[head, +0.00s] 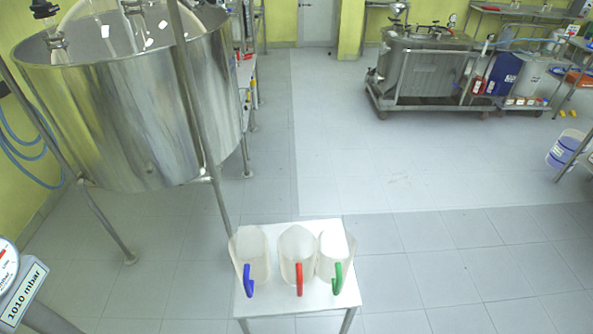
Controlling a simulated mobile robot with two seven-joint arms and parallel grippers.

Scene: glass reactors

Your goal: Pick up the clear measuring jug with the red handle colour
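The clear measuring jug with the red handle (297,248) stands upright on a small white table (290,306), in the middle of a row of three jugs. Its red handle (299,280) faces the near side. A clear jug with a blue handle (251,252) stands on its left. A clear jug with a green handle (332,252) stands close on its right; I cannot tell whether the two touch. Neither of my grippers shows in the head view.
A large steel vessel (130,120) on legs stands at the left, with one leg close to the table's left side. A pressure gauge (8,262) is at the lower left. A wheeled steel tank (425,68) stands far back. The floor right of the table is clear.

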